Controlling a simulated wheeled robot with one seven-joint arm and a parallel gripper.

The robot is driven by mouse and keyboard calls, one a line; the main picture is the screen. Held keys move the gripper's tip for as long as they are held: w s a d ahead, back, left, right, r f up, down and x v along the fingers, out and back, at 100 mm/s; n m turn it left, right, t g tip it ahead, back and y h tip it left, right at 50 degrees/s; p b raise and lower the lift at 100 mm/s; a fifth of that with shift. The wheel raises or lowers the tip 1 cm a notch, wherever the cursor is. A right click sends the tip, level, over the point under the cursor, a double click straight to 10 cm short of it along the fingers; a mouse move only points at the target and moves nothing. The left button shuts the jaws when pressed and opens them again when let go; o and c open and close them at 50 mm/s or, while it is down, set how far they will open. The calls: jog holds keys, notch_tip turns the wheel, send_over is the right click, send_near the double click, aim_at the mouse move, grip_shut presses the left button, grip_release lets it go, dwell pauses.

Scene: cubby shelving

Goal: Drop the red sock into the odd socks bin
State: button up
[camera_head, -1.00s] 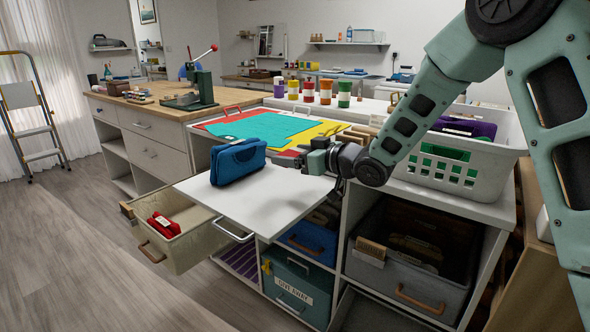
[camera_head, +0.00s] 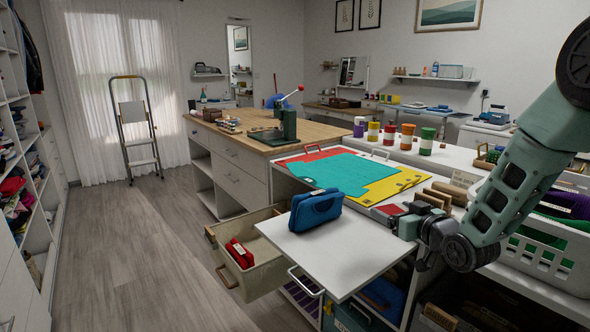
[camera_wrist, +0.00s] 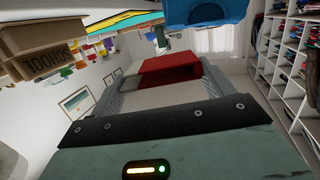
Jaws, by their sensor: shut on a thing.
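A beige fabric bin (camera_head: 269,270) is pulled out at the left of the board, open at the top. A red item with a white tag (camera_head: 239,253) lies in it. I cannot read any odd socks label on a bin.
A blue zipped case (camera_head: 316,210) stands on the white board (camera_head: 335,262), left of my gripper. Wooden blocks (camera_head: 437,199) lie beyond my gripper. A white basket (camera_head: 545,245) stands at right. The floor (camera_head: 140,255) at left is clear.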

jog(key=s+d+m+h+p, duration=0.3)
jog(key=s+d+h+p, duration=0.1)
jog(key=d, duration=0.3)
jog(key=shift+r+m+t+h+p, duration=0.25)
jog(key=shift+m+t+h+p, duration=0.25)
jog(key=shift+p, duration=0.4)
